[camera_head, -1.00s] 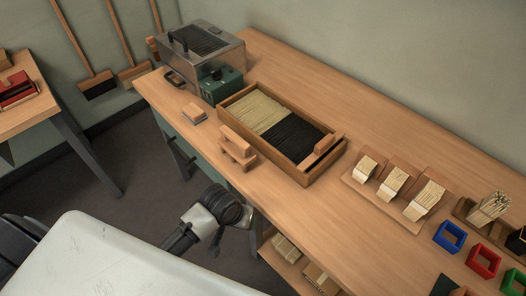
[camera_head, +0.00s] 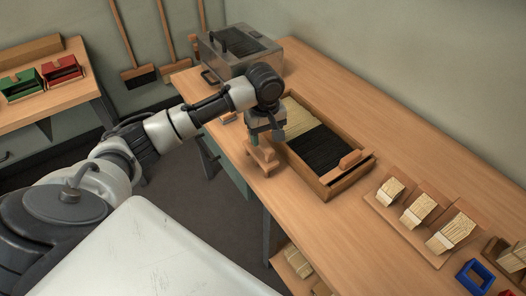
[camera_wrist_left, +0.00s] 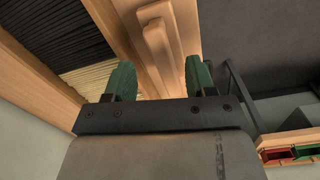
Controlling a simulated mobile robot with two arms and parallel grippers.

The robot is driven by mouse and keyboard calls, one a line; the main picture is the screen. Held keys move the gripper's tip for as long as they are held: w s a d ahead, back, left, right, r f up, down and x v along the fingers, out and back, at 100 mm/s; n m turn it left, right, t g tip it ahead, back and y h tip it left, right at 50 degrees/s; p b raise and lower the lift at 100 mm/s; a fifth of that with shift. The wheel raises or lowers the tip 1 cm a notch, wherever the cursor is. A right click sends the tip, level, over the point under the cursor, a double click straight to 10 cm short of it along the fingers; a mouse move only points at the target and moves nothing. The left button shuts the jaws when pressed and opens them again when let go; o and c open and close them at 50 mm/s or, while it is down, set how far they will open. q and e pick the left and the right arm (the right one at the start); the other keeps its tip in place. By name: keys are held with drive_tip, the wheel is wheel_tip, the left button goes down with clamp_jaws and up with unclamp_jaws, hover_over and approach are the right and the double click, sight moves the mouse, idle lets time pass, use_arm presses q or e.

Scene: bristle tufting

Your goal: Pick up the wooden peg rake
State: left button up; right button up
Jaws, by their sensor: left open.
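The wooden peg rake seems to be the light wooden piece (camera_head: 262,160) standing on the bench beside the front wall of the bristle tray; I cannot make out its pegs. My left gripper (camera_head: 266,136) is directly above it, pointing down, and hides its upper part. In the left wrist view my open gripper (camera_wrist_left: 158,80) has its two green fingertips apart, with the wooden piece (camera_wrist_left: 160,45) showing between and beyond them. I cannot tell whether the fingers touch it. My right gripper is not in view.
The wooden tray (camera_head: 329,192) of pale and black bristles is close beside the gripper, with a wooden block (camera_head: 350,159) at its right end. A metal machine (camera_head: 240,50) stands behind. Bristle holders (camera_head: 418,210) are to the right. Bare bench lies behind the tray.

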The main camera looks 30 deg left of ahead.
sight(260, 152)
use_arm(q)
drive_tip(key=a+r+n, duration=0.1)
drive_tip(key=w+a+r+n, duration=0.1)
drive_tip(key=a+r, duration=0.1)
drive_tip(key=shift+r, duration=0.15)
drive_tip(key=shift+w+n, duration=0.1)
drive_tip(key=shift+n, duration=0.2)
wheel_tip(260, 152, down, 10)
drive_tip(key=shift+d+f, duration=0.1)
drive_tip(key=shift+f, duration=0.15)
drive_tip(key=c, duration=0.6)
drive_tip(key=shift+r, duration=0.15)
